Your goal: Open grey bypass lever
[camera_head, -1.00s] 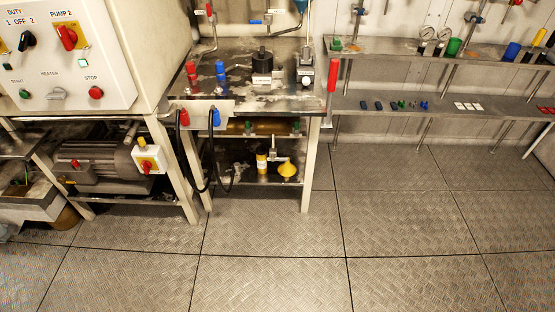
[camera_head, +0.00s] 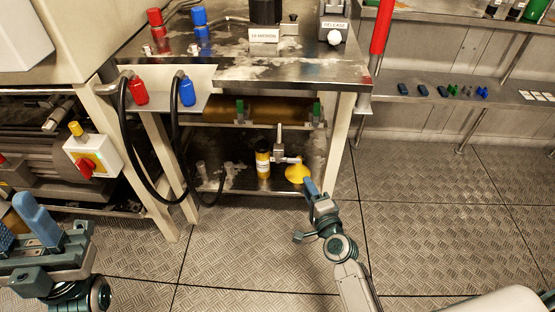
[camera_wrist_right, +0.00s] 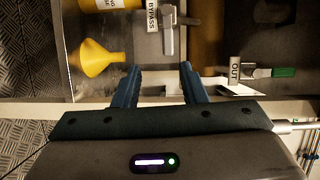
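The grey bypass lever (camera_head: 279,142) stands upright on the lower shelf area under the steel bench, between a yellow bottle and a yellow funnel. In the right wrist view the grey lever (camera_wrist_right: 168,35) is beside a BYPASS label (camera_wrist_right: 152,15), beyond my fingertips and apart from them. My right gripper (camera_head: 308,184) is just in front of the shelf, below and right of the lever. In the right wrist view its two blue fingers (camera_wrist_right: 159,68) are apart with nothing between them. My left gripper (camera_head: 20,222) is at the far left, its blue fingers apart and empty.
The yellow funnel (camera_head: 298,173) is close to my right fingertips. The yellow bottle (camera_head: 262,163) stands left of the lever. A green-handled valve (camera_wrist_right: 283,72) labelled OUT is at right in the wrist view. Black hoses (camera_head: 125,150) hang at left. The bench top (camera_head: 290,72) overhangs the shelf.

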